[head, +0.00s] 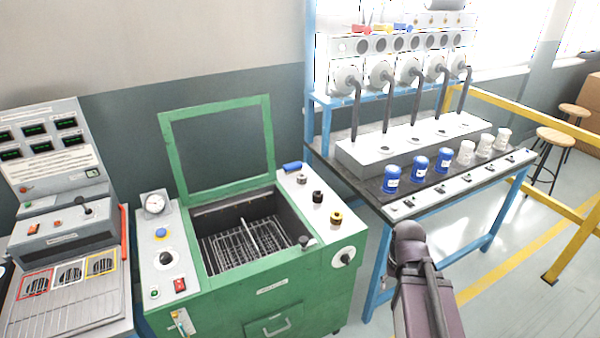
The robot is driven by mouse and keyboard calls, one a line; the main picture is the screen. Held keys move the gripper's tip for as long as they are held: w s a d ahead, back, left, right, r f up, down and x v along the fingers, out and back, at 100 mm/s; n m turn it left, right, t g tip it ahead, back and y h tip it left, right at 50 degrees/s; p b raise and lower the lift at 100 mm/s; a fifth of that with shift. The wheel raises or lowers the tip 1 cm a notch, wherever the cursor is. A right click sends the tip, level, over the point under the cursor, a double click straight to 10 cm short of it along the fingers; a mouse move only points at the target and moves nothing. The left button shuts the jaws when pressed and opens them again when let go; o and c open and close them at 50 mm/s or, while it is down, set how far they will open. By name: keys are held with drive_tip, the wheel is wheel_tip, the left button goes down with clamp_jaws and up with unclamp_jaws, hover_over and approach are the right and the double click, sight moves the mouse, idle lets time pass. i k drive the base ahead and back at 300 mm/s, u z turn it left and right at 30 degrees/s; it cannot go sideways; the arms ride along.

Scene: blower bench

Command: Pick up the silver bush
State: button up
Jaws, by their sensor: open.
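A small silver-grey cylindrical piece (306,241) sits at the front right corner of the open chamber of the green machine (270,290). It looks like the silver bush, but it is too small to be sure. My arm rises at the lower right of the head view, right of the green machine. No gripper fingers show.
The green lid (220,112) stands raised behind the chamber, which has a wire rack (240,245) inside. A blue-framed bench (385,215) with blue and white jars (420,168) stands right. A grey console (65,235) stands left. Yellow rails (570,245) edge the open floor.

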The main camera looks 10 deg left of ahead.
sight(301, 178)
drive_tip(key=u, duration=0.5)
drive_tip(key=i, duration=1.05)
drive_tip(key=u, duration=0.6)
